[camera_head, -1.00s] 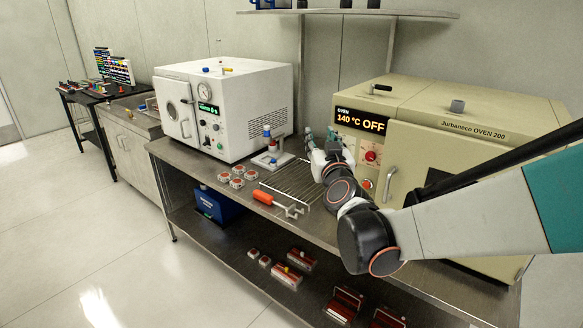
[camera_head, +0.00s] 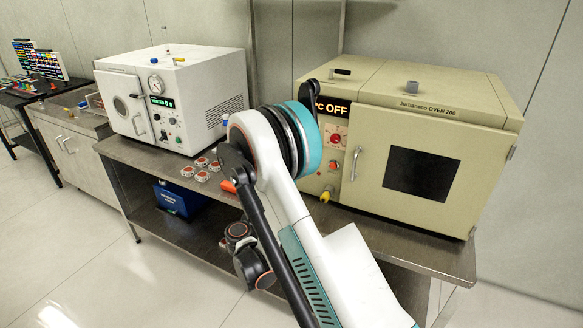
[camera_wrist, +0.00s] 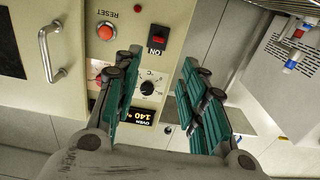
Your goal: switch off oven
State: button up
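The beige oven (camera_head: 470,112) stands on the right of the steel bench. The wrist view shows the control panel up close: a dark switch (camera_wrist: 157,41) with a red face and an ON label, a red button (camera_wrist: 105,31) beside a RESET label, a dial (camera_wrist: 148,87), and the display (camera_wrist: 140,117) reading 140. My gripper (camera_wrist: 161,58) is open and empty, with its fingers pointing at the panel on either side of the switch. The head view hides the gripper behind my arm.
The oven door handle (camera_wrist: 50,52) sticks out beside the panel. A white oven (camera_head: 205,85) stands left on the bench (camera_head: 150,157), with several red-and-white pieces (camera_head: 203,176) in front. A blue box (camera_head: 177,200) is on the lower shelf.

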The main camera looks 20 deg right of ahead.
jog(key=b+x, duration=0.3)
jog(key=x, duration=1)
jog(key=shift+w+d+f, duration=0.15)
jog(key=shift+d+f, duration=0.05)
jog(key=shift+d, duration=0.1)
jog(key=shift+c, duration=0.3)
grip_shut()
